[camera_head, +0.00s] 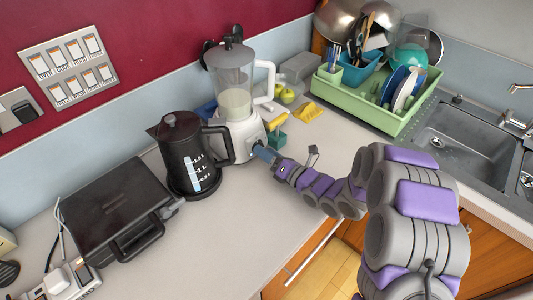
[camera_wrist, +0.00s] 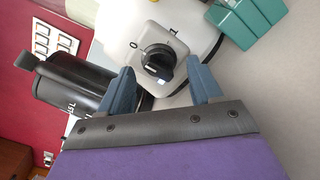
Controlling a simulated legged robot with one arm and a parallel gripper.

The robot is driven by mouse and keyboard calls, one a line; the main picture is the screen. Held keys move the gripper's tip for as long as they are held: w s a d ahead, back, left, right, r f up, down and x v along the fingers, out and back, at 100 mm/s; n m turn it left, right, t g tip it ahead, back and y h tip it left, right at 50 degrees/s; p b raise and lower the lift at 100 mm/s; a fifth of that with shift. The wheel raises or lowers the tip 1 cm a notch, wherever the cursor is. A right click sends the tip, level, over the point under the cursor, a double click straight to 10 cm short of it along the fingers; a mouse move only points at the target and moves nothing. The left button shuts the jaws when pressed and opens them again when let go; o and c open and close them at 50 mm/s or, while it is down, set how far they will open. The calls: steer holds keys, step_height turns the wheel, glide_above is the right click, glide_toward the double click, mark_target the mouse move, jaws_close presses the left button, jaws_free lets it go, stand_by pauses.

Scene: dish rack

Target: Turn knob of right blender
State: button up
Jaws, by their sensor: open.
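The blender (camera_head: 238,100) is white with a clear jug and grey lid, standing on the counter against the wall. Its black knob (camera_wrist: 158,60) shows in the wrist view on a grey plate on the white base, with marks around it. My gripper (camera_head: 261,151) is at the front of the blender base in the head view. In the wrist view my gripper (camera_wrist: 163,80) is open, with one blue-grey finger on each side of the knob and nothing held. The fingertips look a little short of the knob; contact cannot be told. The knob is hidden in the head view.
A black kettle (camera_head: 182,150) stands close left of the blender, and a black grill (camera_head: 115,210) lies further left. A teal holder (camera_head: 277,140) is close on the right. A green dish rack (camera_head: 375,100) and sink (camera_head: 455,145) are further right.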

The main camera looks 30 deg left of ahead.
steer(key=shift+s+d+b, duration=0.2)
steer(key=shift+d+b, duration=0.15)
steer(key=shift+d, duration=0.35)
steer(key=shift+d, duration=0.1)
steer(key=shift+v, duration=2.9)
